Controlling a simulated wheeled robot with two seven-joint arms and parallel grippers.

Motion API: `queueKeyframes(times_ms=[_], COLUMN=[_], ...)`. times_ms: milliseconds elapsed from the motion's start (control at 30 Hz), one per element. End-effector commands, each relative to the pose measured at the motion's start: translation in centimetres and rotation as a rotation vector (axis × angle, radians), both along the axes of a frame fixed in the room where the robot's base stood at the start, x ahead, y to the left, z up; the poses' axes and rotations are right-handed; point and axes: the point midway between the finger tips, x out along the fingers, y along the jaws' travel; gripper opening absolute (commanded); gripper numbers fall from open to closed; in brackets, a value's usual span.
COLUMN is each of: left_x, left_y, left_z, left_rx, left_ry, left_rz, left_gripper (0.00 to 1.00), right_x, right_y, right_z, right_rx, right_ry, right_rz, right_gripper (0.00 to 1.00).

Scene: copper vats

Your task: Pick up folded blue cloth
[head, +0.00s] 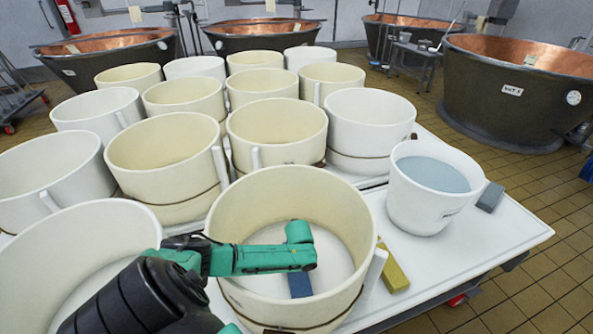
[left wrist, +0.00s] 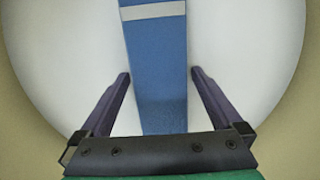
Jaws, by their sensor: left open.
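The folded blue cloth (left wrist: 157,60) lies on the white floor inside the front cream vat (head: 231,215). A pale band crosses it in the left wrist view. In the head view only a small blue part of it (head: 300,285) shows below my green arm. My left gripper (left wrist: 160,74) is open inside the vat, its two dark fingers on either side of the cloth, with a gap on each side. In the head view its fingers are hidden behind my arm. My right gripper is not in view.
The vat stands on a white table (head: 450,250) among several cream and white vats. To its right are a yellow block (head: 392,268), a white bucket of bluish liquid (head: 433,172) and a grey-blue block (head: 490,197). Copper vats (head: 520,85) stand behind.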

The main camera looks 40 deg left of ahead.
Motion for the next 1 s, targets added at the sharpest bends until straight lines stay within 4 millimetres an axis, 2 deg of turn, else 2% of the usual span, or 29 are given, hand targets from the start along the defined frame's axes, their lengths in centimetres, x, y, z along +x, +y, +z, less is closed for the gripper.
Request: queueKeyframes(times_ms=[33,167,200,267,500,667,767,1000], left_x=[0.0,0.0,0.0,0.0,0.0,0.1,0.1,0.1], left_y=[0.0,0.0,0.0,0.0,0.0,0.1,0.1,0.1], left_z=[0.0,0.0,0.1,0.1,0.3,2.1,4.9,14.1], left_rx=[0.000,0.000,0.000,0.001,0.000,0.002,0.002,0.003], left_ry=[0.000,0.000,0.000,-0.001,-0.002,-0.002,-0.005,-0.006], left_rz=[0.000,0.000,0.000,0.000,0.001,-0.001,0.000,-0.001], left_gripper=[0.96,0.46,0.31,0.08,0.06,0.06,0.06,0.06], right_x=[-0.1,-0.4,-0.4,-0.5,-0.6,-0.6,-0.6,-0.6], right_y=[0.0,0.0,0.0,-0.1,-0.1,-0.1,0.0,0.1], right_z=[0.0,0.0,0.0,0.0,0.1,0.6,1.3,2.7], right_rx=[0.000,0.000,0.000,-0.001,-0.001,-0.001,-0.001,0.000], right_ry=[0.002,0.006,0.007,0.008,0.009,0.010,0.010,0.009], right_rz=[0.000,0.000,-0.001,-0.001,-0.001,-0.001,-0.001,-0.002], right_gripper=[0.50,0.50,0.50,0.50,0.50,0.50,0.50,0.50])
